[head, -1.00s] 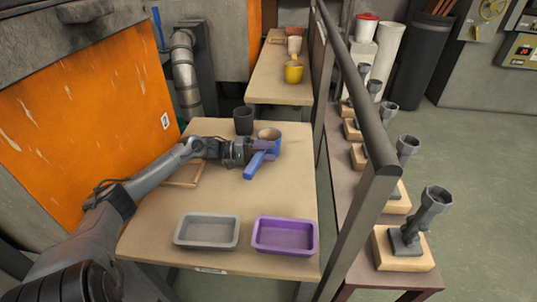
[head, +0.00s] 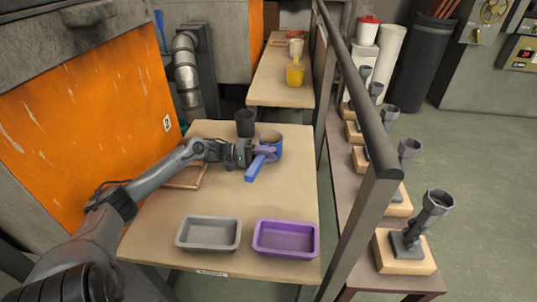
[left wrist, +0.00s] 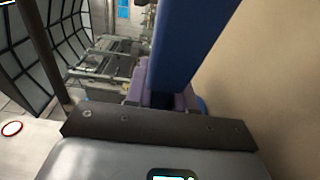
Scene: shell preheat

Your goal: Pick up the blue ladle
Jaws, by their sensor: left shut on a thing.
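The blue ladle (head: 271,142) is at the back right of the near table, with a cup-like bowl and a blue handle (head: 255,168) slanting toward the front. My left gripper (head: 262,150) comes from the left and is shut on the handle close to the bowl. In the left wrist view the blue handle (left wrist: 190,40) runs up between the purple fingers (left wrist: 162,88). I cannot tell whether the ladle is clear of the table top. My right gripper is not in view.
A dark cup (head: 245,122) stands just behind the gripper. A grey tray (head: 208,249) and a purple tray (head: 286,253) lie at the table's front. A wooden frame (head: 186,186) lies under my left arm. A metal rail (head: 358,105) runs along the right.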

